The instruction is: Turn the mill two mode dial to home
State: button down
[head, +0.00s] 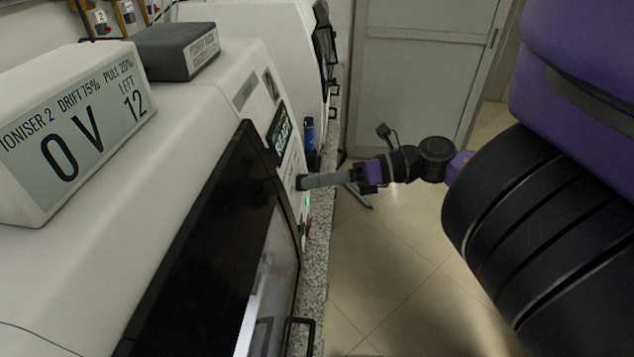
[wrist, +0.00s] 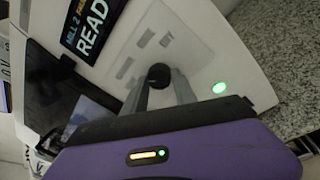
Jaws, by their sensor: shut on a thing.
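The mill two (head: 190,110) is the white machine with a dark front door, and its panel carries a screen (wrist: 88,28) that reads "MILL 2" and "READ", partly cut off. The mode dial (wrist: 159,75) is a small round black knob on the white panel. My gripper (wrist: 160,82) is at the panel with its two grey fingers shut on the dial, one on each side. In the head view my gripper (head: 303,182) reaches the panel from the right. The dial's pointer and mode labels are too small or hidden to read.
A green lit button (wrist: 219,88) sits right of the dial. The ioniser display box (head: 75,130) and a dark grey box (head: 175,50) stand on top of the machine. A door handle (head: 300,335) sticks out lower down. The granite counter edge (head: 318,250) runs alongside; the floor to its right is clear.

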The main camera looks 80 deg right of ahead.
jog(key=shift+n+g+b, duration=0.3)
jog(key=shift+n, duration=1.2)
jog(key=c, duration=1)
grip_release()
jog(key=b+v, duration=0.2)
jog(key=v, duration=0.6)
jog(key=shift+a, duration=0.1)
